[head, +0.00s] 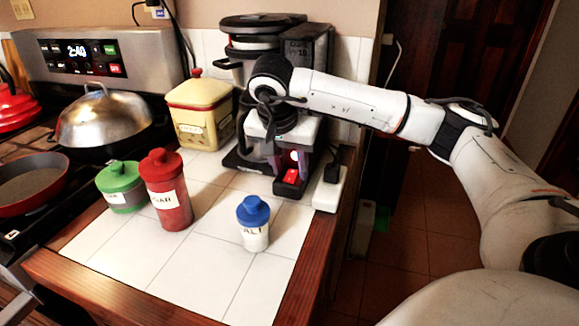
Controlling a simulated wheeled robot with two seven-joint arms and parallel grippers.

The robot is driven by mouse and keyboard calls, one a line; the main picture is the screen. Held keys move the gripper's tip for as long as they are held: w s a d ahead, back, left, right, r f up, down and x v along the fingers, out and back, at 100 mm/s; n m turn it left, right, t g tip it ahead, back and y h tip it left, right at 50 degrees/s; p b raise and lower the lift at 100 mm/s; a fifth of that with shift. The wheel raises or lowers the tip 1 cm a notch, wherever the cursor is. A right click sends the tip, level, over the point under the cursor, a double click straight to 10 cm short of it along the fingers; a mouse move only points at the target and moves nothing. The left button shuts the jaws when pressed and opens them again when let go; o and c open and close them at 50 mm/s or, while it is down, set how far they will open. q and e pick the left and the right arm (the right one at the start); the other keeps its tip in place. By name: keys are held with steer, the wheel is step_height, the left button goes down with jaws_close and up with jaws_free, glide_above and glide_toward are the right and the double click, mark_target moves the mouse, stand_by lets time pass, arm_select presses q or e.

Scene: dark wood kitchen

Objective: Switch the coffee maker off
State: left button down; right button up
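The coffee maker (312,45) is black and stands at the back right of the tiled counter, against the wall. A red switch (291,176) glows low on its front right. My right arm reaches in from the right across the front of the coffee maker. My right gripper (287,160) points down just above the red switch. Whether it touches the switch, and whether its fingers are open or shut, I cannot tell. The wrist and hand hide much of the middle of the coffee maker. My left gripper is not in view.
A white power strip (330,188) lies right of the coffee maker, near the counter's wooden edge. A yellow canister (200,110) stands left of it. Red (168,190), green (122,188) and blue-lidded (254,222) jars stand in front. The front tiles are mostly clear.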

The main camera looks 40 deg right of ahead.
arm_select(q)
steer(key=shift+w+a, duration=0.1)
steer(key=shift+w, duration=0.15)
arm_select(e)
jaws_close()
steer(key=shift+w+d+r+g+y+p, duration=0.1)
steer(key=shift+d+r+g+y+p, duration=0.3)
steer(key=shift+p, duration=0.6)
steer(key=shift+w+f+y+p, duration=0.1)
steer(key=shift+f+y+p, duration=0.1)
steer(key=shift+y+p, duration=0.55)
steer(key=shift+f+g+y, duration=0.15)
steer(key=shift+g+y, duration=0.1)
steer(key=shift+g, duration=0.05)
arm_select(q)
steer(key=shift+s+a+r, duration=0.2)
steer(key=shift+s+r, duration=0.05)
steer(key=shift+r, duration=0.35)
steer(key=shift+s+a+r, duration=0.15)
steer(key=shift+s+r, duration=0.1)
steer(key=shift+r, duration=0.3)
arm_select(e)
jaws_free()
